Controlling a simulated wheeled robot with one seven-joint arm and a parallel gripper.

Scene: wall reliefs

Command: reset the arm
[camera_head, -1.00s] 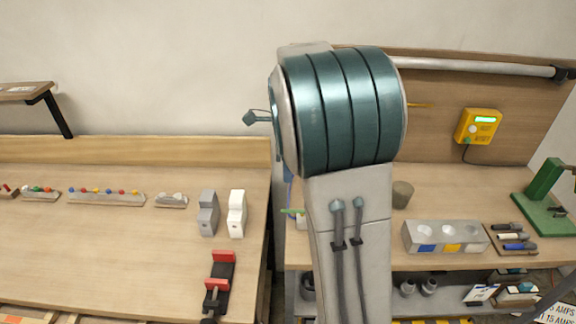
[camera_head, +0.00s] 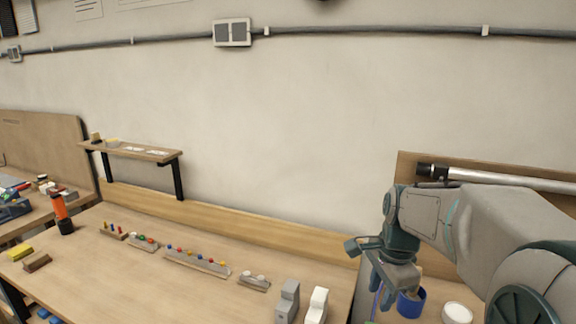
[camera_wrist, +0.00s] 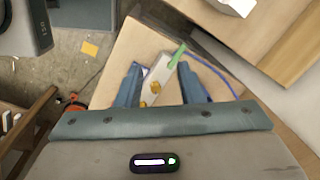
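My arm reaches in from the right edge in the head view. My gripper (camera_head: 380,298) hangs down at its end, in front of the wall near the right bench's left end. In the wrist view my gripper (camera_wrist: 160,82) has its two blue fingers spread apart. A pale grey block with yellow knobs (camera_wrist: 157,78) and a green piece (camera_wrist: 178,54) show between and beyond the fingers, with a gap on the right side. I see nothing clamped.
The left bench (camera_head: 130,265) carries several peg strips (camera_head: 197,262), a grey block (camera_head: 287,302) and a white block (camera_head: 316,306). A small shelf (camera_head: 130,151) stands behind. A blue cup (camera_head: 411,303) and a white round item (camera_head: 457,312) are near my arm. A blue cable (camera_wrist: 215,72) curves beside the right finger.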

